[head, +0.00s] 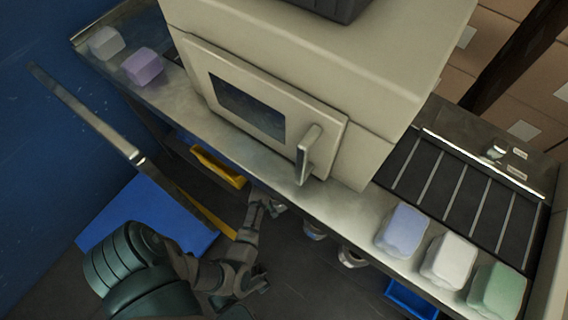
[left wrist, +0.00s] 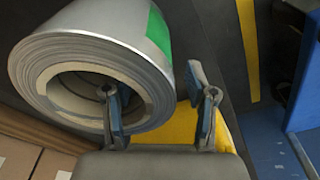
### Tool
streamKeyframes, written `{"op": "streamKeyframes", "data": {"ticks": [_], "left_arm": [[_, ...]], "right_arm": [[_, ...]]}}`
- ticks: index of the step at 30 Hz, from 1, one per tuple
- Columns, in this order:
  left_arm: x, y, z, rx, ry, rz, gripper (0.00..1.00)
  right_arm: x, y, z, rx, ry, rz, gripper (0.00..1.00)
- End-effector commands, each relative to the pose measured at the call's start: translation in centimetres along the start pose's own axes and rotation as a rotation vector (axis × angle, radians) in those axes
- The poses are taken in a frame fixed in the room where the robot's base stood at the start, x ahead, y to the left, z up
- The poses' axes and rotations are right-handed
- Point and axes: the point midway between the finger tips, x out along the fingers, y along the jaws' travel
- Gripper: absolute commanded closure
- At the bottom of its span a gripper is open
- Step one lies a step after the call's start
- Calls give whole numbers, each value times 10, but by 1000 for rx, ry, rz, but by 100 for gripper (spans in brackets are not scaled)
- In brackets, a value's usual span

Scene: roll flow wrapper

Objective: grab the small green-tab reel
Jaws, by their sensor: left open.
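In the left wrist view a silver-grey reel (left wrist: 88,50) with a hollow core fills the upper left. A green tab (left wrist: 158,35) shows on its outer side. My left gripper (left wrist: 158,108) is open. One finger overlaps the reel's core opening and the other is outside its right edge, so the reel's wall lies between them in the picture. I cannot tell whether either finger touches it. In the head view my left gripper (head: 262,205) reaches under the front edge of the conveyor bench, beside a partly hidden reel (head: 278,207).
More reels hang below the bench edge, one bluish (head: 314,231) and one pale (head: 351,257). A yellow bin (head: 217,166) and a blue bin (head: 410,299) are under the bench. The wrapper machine (head: 290,85) stands above. Several coloured packs lie on the bench.

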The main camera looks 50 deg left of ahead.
Motion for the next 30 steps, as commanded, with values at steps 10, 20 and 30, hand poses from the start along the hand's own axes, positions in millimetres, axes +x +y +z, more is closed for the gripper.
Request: {"op": "streamKeyframes", "data": {"ticks": [10,20,30], "left_arm": [[2,2,-1,-1,3,5,56],[3,1,-1,-1,2,4,100],[-7,3,-3,-2,5,9,100]], "right_arm": [[2,0,1,0,5,-2,61],[1,1,6,0,-1,-1,61],[8,0,-1,-1,14,-5,61]]}}
